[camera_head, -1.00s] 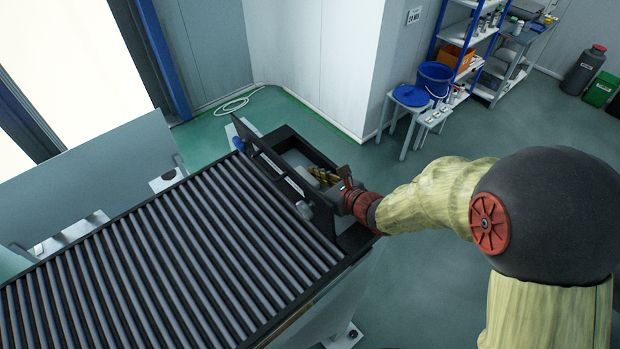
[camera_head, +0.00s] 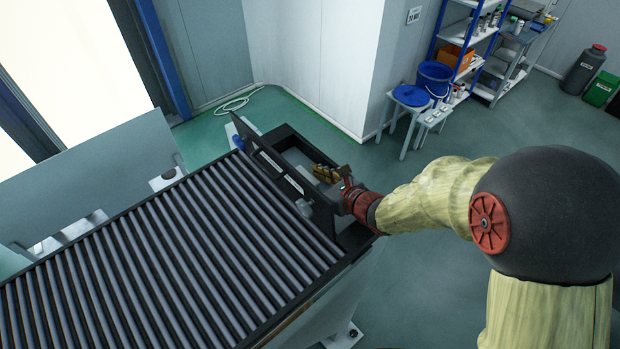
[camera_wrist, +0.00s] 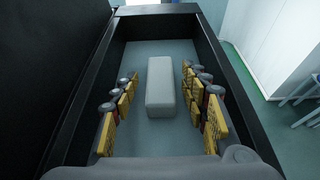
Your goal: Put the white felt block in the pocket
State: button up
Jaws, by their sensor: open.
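The white felt block (camera_wrist: 160,88) shows in the wrist view as a pale, rounded oblong lying lengthwise inside the black-walled pocket (camera_wrist: 222,75), over its grey floor. My gripper (camera_wrist: 160,78) is open, with its yellow-padded fingers on both sides of the block and a visible gap on each side. In the head view, my gripper (camera_head: 326,173) is low at the near right part of the pocket (camera_head: 292,134), beyond the end of the rollers.
A roller conveyor (camera_head: 170,240) fills the left, with a dark upright panel (camera_head: 280,185) between it and the pocket. In the wrist view, black walls stand close on both sides of my fingers. A stool with a blue lid (camera_head: 411,96) stands farther back. Open floor lies behind the pocket.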

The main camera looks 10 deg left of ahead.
jog(key=shift+r, duration=0.1)
jog(key=shift+r+p, duration=0.15)
jog(key=shift+p, duration=0.15)
jog(key=b+v, duration=0.1)
jog(key=v, duration=1.1)
jog(key=shift+w+b, duration=0.1)
jog(key=shift+b, duration=0.2)
